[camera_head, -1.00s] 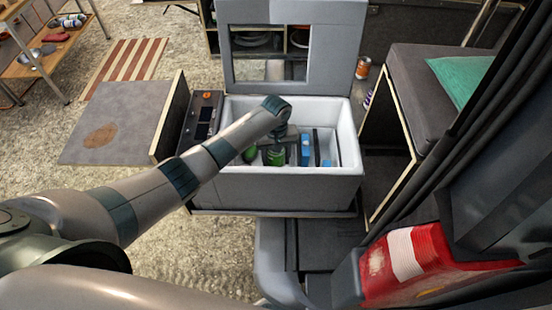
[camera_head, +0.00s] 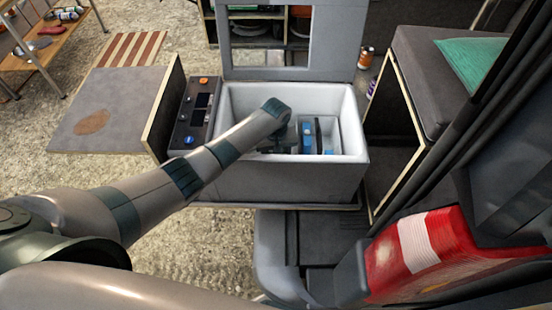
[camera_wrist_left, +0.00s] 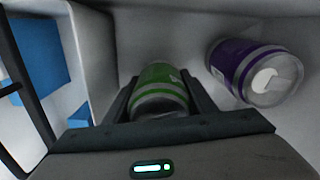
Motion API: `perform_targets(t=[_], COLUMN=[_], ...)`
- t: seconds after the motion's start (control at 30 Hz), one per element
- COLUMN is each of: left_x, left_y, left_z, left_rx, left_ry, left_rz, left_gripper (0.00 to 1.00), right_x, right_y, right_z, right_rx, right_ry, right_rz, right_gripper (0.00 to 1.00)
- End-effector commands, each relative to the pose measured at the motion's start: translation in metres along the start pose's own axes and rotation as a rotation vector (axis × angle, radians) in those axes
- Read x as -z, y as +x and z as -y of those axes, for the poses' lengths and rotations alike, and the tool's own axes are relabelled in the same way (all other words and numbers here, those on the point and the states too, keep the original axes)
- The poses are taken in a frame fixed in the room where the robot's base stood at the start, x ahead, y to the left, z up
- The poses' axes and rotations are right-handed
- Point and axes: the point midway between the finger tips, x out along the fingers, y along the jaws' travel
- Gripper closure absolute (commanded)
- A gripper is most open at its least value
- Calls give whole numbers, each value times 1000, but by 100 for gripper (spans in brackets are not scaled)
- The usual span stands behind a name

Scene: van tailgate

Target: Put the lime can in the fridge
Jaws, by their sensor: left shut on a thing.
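The lime can (camera_wrist_left: 160,90), green with pale bands, is between the fingers of my left gripper (camera_wrist_left: 162,84), which is shut on it. The fridge (camera_head: 280,183) is a light grey box with its lid (camera_head: 289,70) standing open at the back. My left arm reaches over the front left of the fridge, and its gripper is down inside. In the head view the wrist hides the can. I cannot tell whether the can touches the fridge floor. My right gripper is not in view.
A purple can (camera_wrist_left: 255,72) lies close to the right of the lime can in the wrist view. An orange can (camera_head: 366,57) stands behind right.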

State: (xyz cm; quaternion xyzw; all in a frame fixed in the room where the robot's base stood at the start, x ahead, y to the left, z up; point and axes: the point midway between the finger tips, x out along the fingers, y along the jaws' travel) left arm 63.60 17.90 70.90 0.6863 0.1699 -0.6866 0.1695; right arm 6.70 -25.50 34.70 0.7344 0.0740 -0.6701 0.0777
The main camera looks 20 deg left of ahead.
Motion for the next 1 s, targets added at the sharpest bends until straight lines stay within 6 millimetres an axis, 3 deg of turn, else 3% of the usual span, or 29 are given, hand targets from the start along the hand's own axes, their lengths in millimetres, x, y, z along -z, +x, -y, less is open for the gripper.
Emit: perform_targets(t=[0.27, 0.3, 0.37, 0.77, 1.0], left_x=[0, 0, 0, 0, 0], left_y=[0, 0, 0, -2, -20], left_z=[-1, -1, -1, 0, -1], left_rx=[-1, -1, -1, 0, -3], left_ry=[0, 0, 0, 0, 1], left_rz=[-1, -1, -1, 0, -2], left_gripper=[82, 42, 28, 27, 27], right_x=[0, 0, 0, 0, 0], right_y=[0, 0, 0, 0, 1], right_z=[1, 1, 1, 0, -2], right_rx=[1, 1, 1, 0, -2], right_ry=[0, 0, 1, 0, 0], right_rz=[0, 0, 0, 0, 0], right_gripper=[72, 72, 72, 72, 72])
